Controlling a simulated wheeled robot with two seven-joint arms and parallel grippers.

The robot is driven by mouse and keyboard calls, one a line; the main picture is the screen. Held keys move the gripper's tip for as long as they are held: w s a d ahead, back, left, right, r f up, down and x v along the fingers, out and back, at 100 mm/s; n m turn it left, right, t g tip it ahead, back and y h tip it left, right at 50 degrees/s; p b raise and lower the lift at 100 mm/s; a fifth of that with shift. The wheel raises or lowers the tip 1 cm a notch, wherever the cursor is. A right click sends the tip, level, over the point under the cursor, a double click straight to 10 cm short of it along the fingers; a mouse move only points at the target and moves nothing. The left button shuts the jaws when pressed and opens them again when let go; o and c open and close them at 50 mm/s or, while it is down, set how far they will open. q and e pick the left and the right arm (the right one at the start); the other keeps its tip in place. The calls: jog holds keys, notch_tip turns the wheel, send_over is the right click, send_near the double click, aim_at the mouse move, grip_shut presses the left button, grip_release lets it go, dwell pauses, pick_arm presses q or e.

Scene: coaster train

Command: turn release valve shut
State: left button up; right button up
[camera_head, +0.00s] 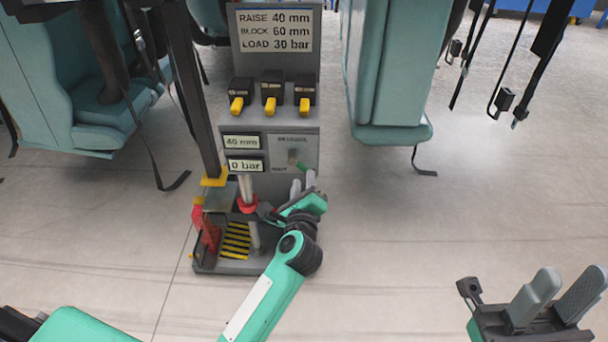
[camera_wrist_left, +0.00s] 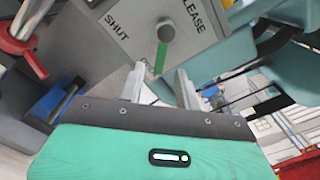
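The release valve (camera_head: 292,157) is a grey knob with a green lever on the grey machine's sloping panel. It also shows in the left wrist view (camera_wrist_left: 165,33), with SHUT printed to its left and RELEASE to its upper right. The green lever points down there, towards my left gripper (camera_wrist_left: 160,72). My left gripper (camera_head: 303,183) is open, its fingers apart with the lever's end between the tips; contact is not clear. My right gripper (camera_head: 572,276) is open and empty at the lower right, away from the machine.
The machine (camera_head: 230,180) has two displays reading 40 mm and 0 bar, and several yellow-tipped levers (camera_head: 270,105). A red collar (camera_head: 247,205) and red part (camera_head: 207,230) lie left of my left gripper. Teal seats (camera_head: 390,70) stand behind.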

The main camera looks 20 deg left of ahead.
aim_at(304, 171)
pick_arm(q)
jog(key=shift+b+x, duration=0.3)
jog(key=shift+x, duration=1.7)
grip_shut()
